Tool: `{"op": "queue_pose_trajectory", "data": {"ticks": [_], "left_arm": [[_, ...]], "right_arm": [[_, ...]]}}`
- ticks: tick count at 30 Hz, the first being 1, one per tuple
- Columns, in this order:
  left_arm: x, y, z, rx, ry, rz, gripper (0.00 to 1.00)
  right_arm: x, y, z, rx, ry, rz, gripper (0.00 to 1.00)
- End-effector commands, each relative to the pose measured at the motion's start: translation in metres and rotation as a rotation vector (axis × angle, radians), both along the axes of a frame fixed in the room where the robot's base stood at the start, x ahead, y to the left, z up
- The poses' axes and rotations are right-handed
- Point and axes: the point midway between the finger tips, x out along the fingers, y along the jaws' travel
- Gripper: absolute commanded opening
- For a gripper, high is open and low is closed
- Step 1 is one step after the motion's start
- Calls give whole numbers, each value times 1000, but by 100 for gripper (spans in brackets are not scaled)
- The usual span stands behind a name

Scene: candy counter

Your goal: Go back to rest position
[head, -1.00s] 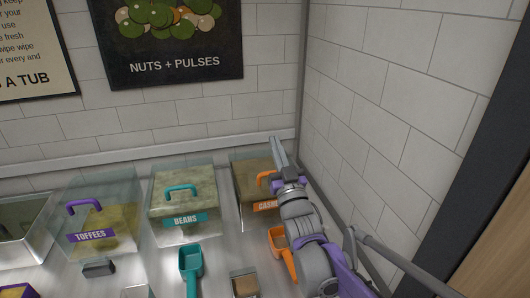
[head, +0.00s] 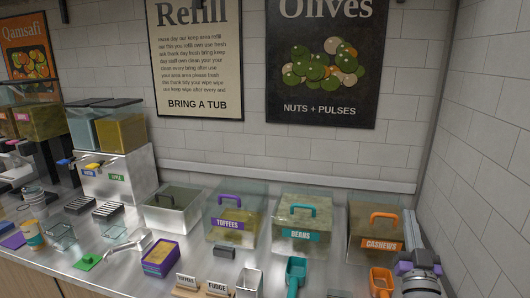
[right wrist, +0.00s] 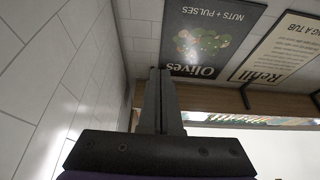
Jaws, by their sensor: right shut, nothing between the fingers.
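My right gripper (head: 408,230) is at the right end of the counter in the head view, beside the cashews tub (head: 375,229) with its orange handle. Its fingers point up toward the back wall and are shut with nothing between them. In the right wrist view the shut fingers (right wrist: 160,75) stand together against the tiled wall and the posters. Part of my right arm shows below the gripper at the lower right. My left gripper is in neither view.
Beans (head: 301,216) and toffees (head: 235,214) tubs stand left of the cashews. An orange scoop (head: 381,280) and a teal scoop (head: 295,271) lie in front. A purple tub (head: 160,257) and dispensers (head: 115,178) are further left. The tiled side wall (head: 478,170) is close on the right.

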Motion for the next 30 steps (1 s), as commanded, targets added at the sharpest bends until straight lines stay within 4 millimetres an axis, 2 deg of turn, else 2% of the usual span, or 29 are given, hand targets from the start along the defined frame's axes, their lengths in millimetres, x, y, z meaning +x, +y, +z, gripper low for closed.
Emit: {"op": "queue_pose_trajectory", "data": {"ticks": [1,5,8,10,14,18,21,24,27,30], "left_arm": [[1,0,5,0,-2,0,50],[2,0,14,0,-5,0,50],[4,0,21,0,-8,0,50],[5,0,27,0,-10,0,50],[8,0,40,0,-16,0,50],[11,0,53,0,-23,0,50],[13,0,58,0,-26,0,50],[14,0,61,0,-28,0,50],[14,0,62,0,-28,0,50],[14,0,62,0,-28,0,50]], "right_arm": [[-3,10,-10,23,80,9,0],[-13,31,-45,72,284,27,0],[-30,50,-79,109,460,46,0],[-49,66,-106,132,601,63,0],[-104,99,-165,168,906,104,0],[-176,128,-219,182,1217,147,0],[-218,141,-244,184,1377,169,0],[-245,147,-258,181,1478,183,0],[-259,150,-264,181,1526,188,0],[-259,150,-265,180,1528,189,0]]}}
